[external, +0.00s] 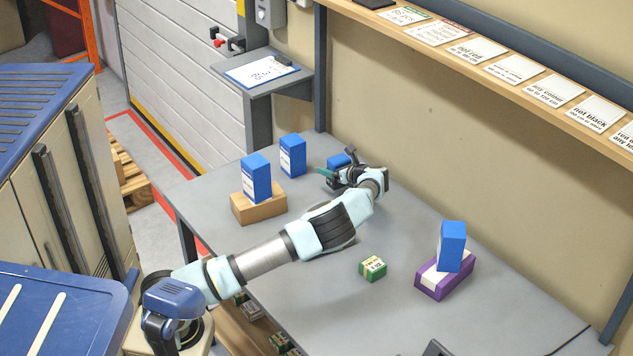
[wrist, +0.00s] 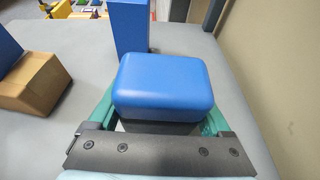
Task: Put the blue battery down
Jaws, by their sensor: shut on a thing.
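My gripper (external: 338,176) is at the far side of the grey table (external: 330,292), near the wall. It is shut on a blue battery (wrist: 165,84), a block with rounded edges that fills the middle of the wrist view between the green fingers. In the external view only part of the held battery (external: 338,161) shows past the gripper. I cannot tell whether its underside touches the table.
A blue box (external: 292,155) stands just beyond the gripper. Another blue box (external: 256,177) stands on a brown carton (external: 259,206). A small green box (external: 372,268) lies mid-table.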

